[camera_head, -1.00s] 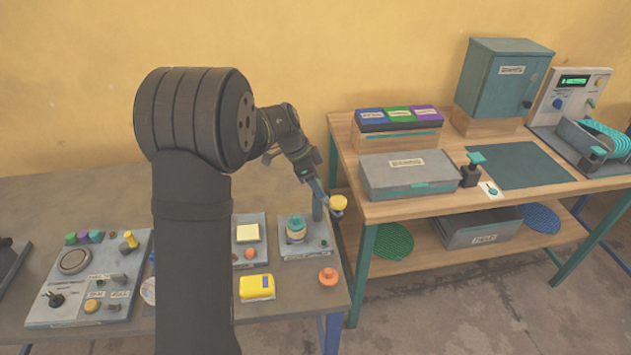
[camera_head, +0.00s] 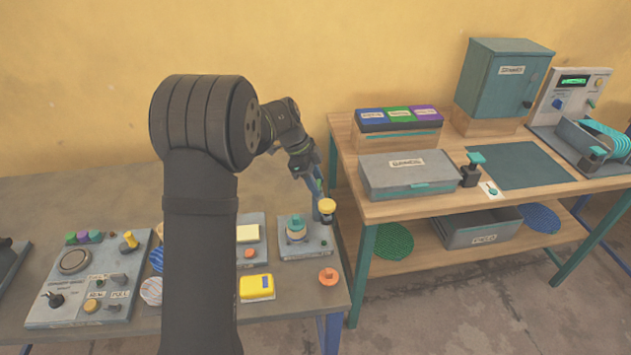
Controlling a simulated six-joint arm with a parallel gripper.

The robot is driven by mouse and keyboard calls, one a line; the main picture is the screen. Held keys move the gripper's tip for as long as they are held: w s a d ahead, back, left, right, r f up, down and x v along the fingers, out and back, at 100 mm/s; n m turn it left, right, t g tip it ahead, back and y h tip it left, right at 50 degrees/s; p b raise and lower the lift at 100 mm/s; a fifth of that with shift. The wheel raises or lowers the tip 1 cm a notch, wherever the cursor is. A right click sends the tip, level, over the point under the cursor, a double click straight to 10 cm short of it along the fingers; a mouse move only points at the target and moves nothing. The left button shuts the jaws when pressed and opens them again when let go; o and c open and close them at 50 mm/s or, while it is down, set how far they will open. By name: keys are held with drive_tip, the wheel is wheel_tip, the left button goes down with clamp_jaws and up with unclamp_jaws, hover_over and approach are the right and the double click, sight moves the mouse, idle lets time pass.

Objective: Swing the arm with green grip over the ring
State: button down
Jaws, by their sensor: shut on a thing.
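The press (camera_head: 318,246) is a grey base plate near the right end of the left table. On it stands a small stack with a teal top and a pale ring (camera_head: 296,236). The press's swing arm carries a yellow knob (camera_head: 327,206) and stands at the base's right side, beside the ring and not over it. My gripper (camera_head: 318,187) reaches down from behind and is shut at the swing arm. A small patch of green shows between its fingers, seemingly the green grip, mostly hidden by them.
An orange knob-like piece (camera_head: 328,276) and a yellow box (camera_head: 257,287) lie in front of the press. A panel with knobs (camera_head: 85,280) is at left. The wooden bench (camera_head: 450,205) stands close on the right, across a narrow gap.

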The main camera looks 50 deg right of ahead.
drive_tip(key=m+y, duration=0.1)
drive_tip(key=m, duration=0.2)
drive_tip(key=m+y, duration=0.1)
drive_tip(key=m, duration=0.1)
drive_tip(key=shift+d+m, duration=0.2)
drive_tip(key=shift+m, duration=0.2)
drive_tip(key=m+y, duration=0.2)
drive_tip(key=m, duration=0.3)
drive_tip(key=shift+d, duration=0.1)
drive_tip(key=shift+m, duration=0.3)
drive_tip(key=c, duration=0.8)
unclamp_jaws()
drive_tip(key=shift+c, duration=0.2)
drive_tip(key=shift+r, duration=0.1)
drive_tip(key=v, duration=1.2)
drive_tip(key=shift+d, duration=0.15)
